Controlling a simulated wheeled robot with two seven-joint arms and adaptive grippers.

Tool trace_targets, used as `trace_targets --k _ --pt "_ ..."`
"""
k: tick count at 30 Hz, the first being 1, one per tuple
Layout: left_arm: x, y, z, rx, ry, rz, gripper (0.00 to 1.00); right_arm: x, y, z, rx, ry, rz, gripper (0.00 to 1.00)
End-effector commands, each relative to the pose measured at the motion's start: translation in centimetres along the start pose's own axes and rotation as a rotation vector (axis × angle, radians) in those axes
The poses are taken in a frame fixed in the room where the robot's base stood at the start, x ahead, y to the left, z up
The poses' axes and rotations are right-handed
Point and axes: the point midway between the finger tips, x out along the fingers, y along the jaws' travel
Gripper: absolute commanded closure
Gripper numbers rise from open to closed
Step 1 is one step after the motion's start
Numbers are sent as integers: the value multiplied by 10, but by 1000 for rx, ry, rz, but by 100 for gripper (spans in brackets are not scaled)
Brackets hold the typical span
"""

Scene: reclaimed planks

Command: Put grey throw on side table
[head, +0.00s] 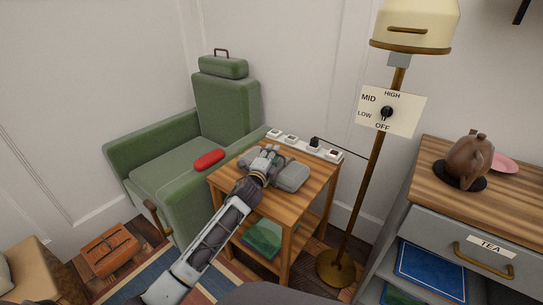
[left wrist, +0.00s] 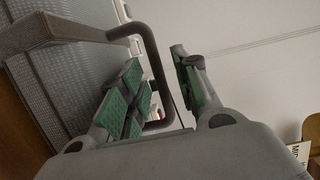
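The grey throw (head: 291,177) is a folded bundle on the wooden side table (head: 306,189), partly hidden by my left gripper. I cannot tell from the head view whether it bears fully on the top. My left gripper (head: 268,157) is over the table, just left of the throw's visible part. In the left wrist view, the throw (left wrist: 72,85) fills the left side as grey woven cloth with a dark handle (left wrist: 149,48). The handle passes between the fingers of the left gripper (left wrist: 158,78), which stand apart with a gap. My right gripper is out of view.
A power strip (head: 304,145) lies along the table's back edge. A green armchair (head: 180,170) with a red item (head: 209,160) stands left.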

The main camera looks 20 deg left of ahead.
Motion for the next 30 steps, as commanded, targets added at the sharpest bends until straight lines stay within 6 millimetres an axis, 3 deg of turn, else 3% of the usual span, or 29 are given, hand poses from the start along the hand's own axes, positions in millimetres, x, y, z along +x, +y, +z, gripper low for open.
trace_targets --k 11,30 --pt "-6 -2 0 0 0 0 69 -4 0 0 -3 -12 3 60" --pt "-56 -2 0 0 0 1 69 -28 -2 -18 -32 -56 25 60"
